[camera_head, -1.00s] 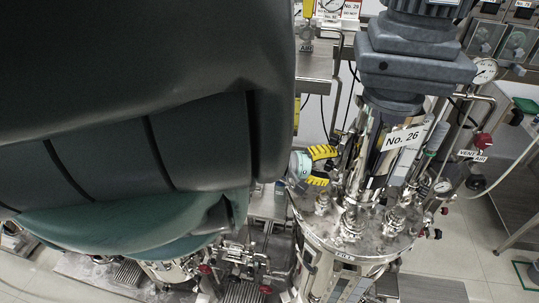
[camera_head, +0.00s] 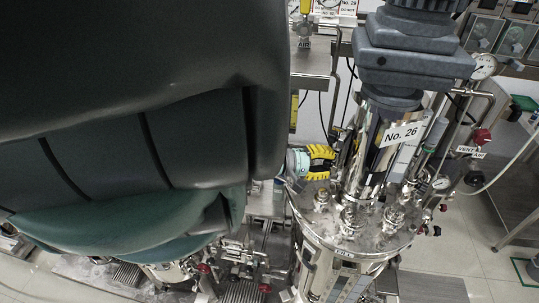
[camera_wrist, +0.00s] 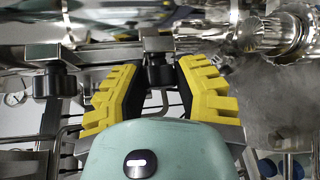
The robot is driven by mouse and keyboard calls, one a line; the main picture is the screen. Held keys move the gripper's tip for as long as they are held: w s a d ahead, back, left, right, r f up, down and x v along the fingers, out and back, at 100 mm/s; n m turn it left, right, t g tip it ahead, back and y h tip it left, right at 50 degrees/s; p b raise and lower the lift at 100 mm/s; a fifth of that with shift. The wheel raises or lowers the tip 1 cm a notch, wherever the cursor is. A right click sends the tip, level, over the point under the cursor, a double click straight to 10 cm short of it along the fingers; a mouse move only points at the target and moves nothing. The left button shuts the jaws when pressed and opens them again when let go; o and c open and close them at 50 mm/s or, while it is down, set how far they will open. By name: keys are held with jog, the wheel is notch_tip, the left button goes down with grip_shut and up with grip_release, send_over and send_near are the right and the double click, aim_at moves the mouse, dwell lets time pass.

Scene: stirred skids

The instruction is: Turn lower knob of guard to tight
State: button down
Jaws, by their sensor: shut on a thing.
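In the wrist view, my gripper (camera_wrist: 159,66) has its yellow, dark-padded fingers on either side of a black knob (camera_wrist: 158,73) and is shut on it. The knob sits on a metal bracket of the guard (camera_wrist: 105,52). It is the one nearer the shiny vessel fittings, which fits the lower knob. A second black knob (camera_wrist: 54,81) is at left, apart from the fingers. In the head view, my gripper (camera_head: 330,160) is at the left side of the column marked No. 26. The held knob is hidden there, and its tightness cannot be told.
The No. 26 vessel lid (camera_head: 355,232) with several metal fittings lies just below my gripper. A grey motor housing (camera_head: 415,50) stands above. Pipes and a pressure gauge (camera_head: 484,66) are at right. My arm covers the left of the head view.

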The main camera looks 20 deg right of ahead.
jog(key=shift+w+a+f+m+h+b, duration=0.15)
jog(key=shift+f+m+h+b, duration=0.25)
jog(key=shift+b, duration=1)
jog(key=h+b, duration=0.1)
jog(key=b, duration=0.2)
jog(key=shift+m, duration=0.4)
jog(key=m+h+b, duration=0.1)
jog(key=b, duration=0.4)
jog(key=shift+f, duration=0.1)
jog(key=m+h+b, duration=0.1)
jog(key=b, duration=0.2)
jog(key=shift+r+b, duration=0.45)
jog(key=shift+b, duration=0.2)
jog(key=shift+w, duration=0.1)
jog(key=c, duration=1.2)
grip_release()
jog(key=shift+o, duration=0.9)
jog(key=shift+w, duration=0.1)
jog(key=o, duration=0.4)
jog(key=shift+c, duration=0.2)
